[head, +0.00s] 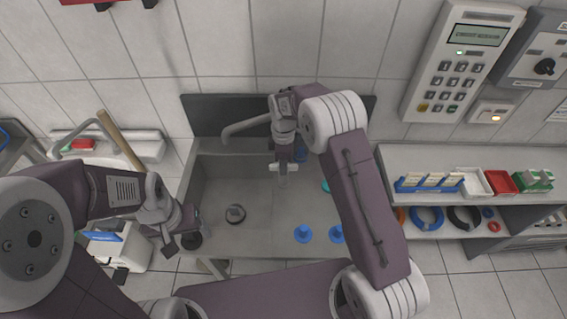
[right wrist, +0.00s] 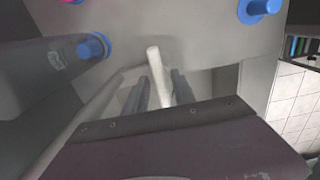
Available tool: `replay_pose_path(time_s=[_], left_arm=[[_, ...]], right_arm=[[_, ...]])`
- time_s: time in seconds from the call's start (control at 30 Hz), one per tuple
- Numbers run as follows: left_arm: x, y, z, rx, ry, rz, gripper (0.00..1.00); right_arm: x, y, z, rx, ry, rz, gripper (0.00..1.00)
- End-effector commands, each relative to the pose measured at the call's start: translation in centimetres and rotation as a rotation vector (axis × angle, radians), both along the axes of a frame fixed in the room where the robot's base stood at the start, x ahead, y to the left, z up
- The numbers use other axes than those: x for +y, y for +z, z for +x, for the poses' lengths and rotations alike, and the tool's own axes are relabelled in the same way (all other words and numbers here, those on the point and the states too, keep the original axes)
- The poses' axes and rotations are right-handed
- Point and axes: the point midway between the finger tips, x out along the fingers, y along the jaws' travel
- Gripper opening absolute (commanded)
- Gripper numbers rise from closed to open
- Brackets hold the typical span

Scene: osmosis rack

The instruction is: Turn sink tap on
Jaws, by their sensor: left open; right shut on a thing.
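The grey sink (head: 215,185) stands in the middle of the head view against a dark backsplash (head: 215,112). The tap's curved grey spout (head: 243,127) reaches out to the left at the back of the sink. My right gripper (head: 284,168) is over the back of the sink, beside the spout. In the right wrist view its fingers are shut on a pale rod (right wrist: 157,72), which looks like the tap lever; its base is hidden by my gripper. My left gripper (head: 180,238) is open and low at the sink's left edge, away from the tap.
A dark round drain piece (head: 235,213) and blue knobbed pieces (head: 303,234) are in the sink. A shelf (head: 400,160) with small trays and coloured rings stands at the right. A keypad panel (head: 462,65) is on the tiled wall. A white box (head: 125,245) stands at the left.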

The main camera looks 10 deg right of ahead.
Motion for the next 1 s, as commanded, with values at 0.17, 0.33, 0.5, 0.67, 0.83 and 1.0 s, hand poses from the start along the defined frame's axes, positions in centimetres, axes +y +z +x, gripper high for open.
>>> replay_pose_path(time_s=[0.17, 0.33, 0.5, 0.67, 0.83, 1.0], left_arm=[[0.0, 0.2, 0.0, 0.0, 0.0, 0.0, 0.76], [0.0, 0.5, 0.0, 0.0, 0.0, 0.0, 0.76], [0.0, 0.9, 0.0, 0.0, 0.0, 0.0, 0.76], [0.0, 1.2, 0.0, 0.0, 0.0, 0.0, 0.76], [0.0, 1.4, 0.0, 0.0, 0.0, 0.0, 0.76], [0.0, 1.6, 0.0, 0.0, 0.0, 0.0, 0.76]], right_arm=[[0.0, 0.2, 0.1, -0.002, -0.041, 0.0, 0.0], [0.0, 0.2, 0.1, -0.002, -0.14, -0.001, 0.0], [0.0, 0.3, 0.1, -0.003, -0.281, 0.0, 0.0], [0.0, 0.3, 0.1, -0.004, -0.422, 0.001, 0.0], [0.0, 0.3, 0.2, -0.004, -0.556, 0.0, 0.0], [0.0, 0.3, 0.2, -0.005, -0.666, 0.001, 0.0]])
